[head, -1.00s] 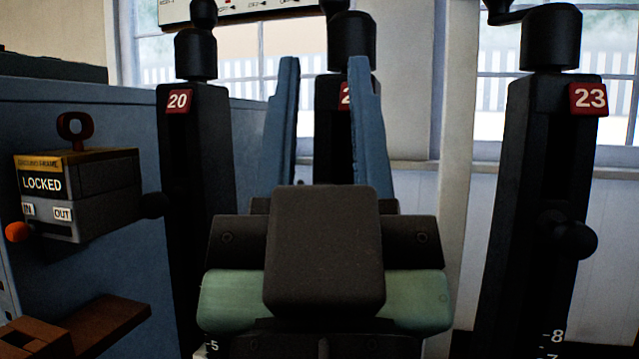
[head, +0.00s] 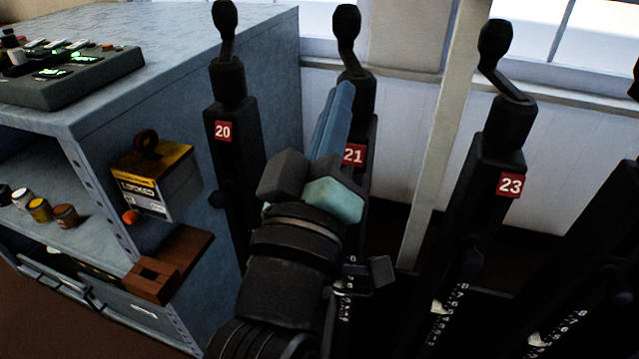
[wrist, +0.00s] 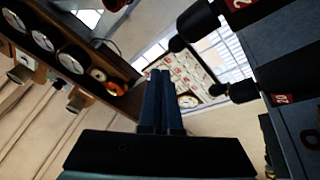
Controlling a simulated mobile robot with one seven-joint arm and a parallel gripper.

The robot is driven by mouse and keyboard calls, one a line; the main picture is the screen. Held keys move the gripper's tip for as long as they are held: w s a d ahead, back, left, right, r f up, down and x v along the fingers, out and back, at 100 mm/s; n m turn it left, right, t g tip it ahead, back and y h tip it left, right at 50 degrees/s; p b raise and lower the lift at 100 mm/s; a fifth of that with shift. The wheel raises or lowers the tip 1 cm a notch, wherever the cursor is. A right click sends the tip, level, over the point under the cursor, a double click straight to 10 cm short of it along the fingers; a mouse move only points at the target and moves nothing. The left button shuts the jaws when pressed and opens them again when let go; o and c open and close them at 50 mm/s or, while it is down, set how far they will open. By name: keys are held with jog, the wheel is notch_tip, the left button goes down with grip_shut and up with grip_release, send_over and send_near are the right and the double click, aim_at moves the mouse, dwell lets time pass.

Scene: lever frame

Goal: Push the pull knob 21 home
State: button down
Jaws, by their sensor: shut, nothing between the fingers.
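Lever 21 (head: 358,95) is a black post with a red number plate (head: 354,155), in the middle of the head view. Its pull knob is not visible; my arm and gripper cover much of the post's front. My gripper (head: 344,88) points upward in front of lever 21, its blue fingers together and empty, partly overlapping the post. I cannot tell whether they touch it. In the wrist view my gripper (wrist: 160,74) also shows shut fingers with nothing between them, pointing up towards the ceiling and a framed board.
Lever 20 (head: 231,165) stands close on the left, lever 23 (head: 497,150) on the right. A yellow-topped box (head: 157,180) and a brown wooden ledge (head: 170,265) jut from the blue cabinet (head: 190,80) at left. A pale post (head: 440,130) stands between levers 21 and 23.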

notch_tip(320, 180, down, 8)
jog(key=n+g+h+p, duration=0.1)
jog(key=n+g+p, duration=0.2)
jog(key=n, duration=0.3)
jog(key=s+a+f+n+g+p, duration=0.1)
jog(key=s+a+f+n+p, duration=0.3)
jog(key=s+f+n, duration=0.5)
jog(key=s+a+f+n+p, duration=0.2)
jog(key=s+f+n+p, duration=0.35)
jog(key=n, duration=0.65)
jog(key=x, duration=1.3)
jog(key=shift+r+y, duration=0.2)
jog(key=shift+y, duration=0.2)
jog(key=shift+w, duration=0.1)
